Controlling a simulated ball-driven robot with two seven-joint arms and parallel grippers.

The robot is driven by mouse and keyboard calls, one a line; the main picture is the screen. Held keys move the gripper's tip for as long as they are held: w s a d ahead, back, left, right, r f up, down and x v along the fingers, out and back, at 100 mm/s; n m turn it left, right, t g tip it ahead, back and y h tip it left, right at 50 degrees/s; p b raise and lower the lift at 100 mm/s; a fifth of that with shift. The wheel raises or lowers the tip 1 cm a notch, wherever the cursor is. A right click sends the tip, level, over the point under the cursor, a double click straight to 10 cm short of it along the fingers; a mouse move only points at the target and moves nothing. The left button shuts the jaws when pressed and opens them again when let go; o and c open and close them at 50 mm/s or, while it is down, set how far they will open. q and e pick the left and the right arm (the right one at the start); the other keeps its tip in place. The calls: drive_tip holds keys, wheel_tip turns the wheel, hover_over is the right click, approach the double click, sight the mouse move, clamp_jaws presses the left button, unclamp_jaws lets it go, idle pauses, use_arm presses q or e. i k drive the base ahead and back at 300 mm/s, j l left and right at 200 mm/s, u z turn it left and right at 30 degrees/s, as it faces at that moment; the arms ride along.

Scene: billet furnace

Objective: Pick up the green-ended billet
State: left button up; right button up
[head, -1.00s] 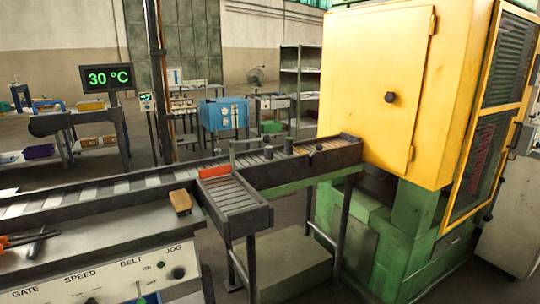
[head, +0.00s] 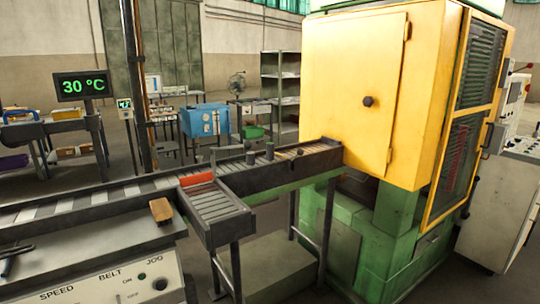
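I cannot make out a green-ended billet in the head view. The roller conveyor (head: 75,205) runs from the left to the yellow furnace cabinet (head: 355,85). Two short dark upright cylinders, one of them here (head: 270,150), stand at the conveyor near the cabinet; I see no green on them. A side chute (head: 222,209) with rollers branches toward me, with a red-orange bar (head: 197,179) across its upper end. No billet shows in the chute.
A control panel (head: 95,285) with knobs stands front left, with a wooden block (head: 160,210) on its top. A 30 °C display (head: 82,86) stands behind the conveyor. A grey control cabinet (head: 503,210) stands at the right. Floor shows below the chute.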

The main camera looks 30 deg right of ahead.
sight(270, 146)
drive_tip(key=i+l+z, duration=0.1)
drive_tip(key=l, duration=0.4)
drive_tip(key=i+l, duration=0.35)
drive_tip(key=i+l+z, duration=0.15)
drive_tip(key=l, duration=0.4)
drive_tip(key=i+l+z, duration=0.1)
drive_tip(key=i+l, duration=0.25)
drive_tip(key=l, duration=0.1)
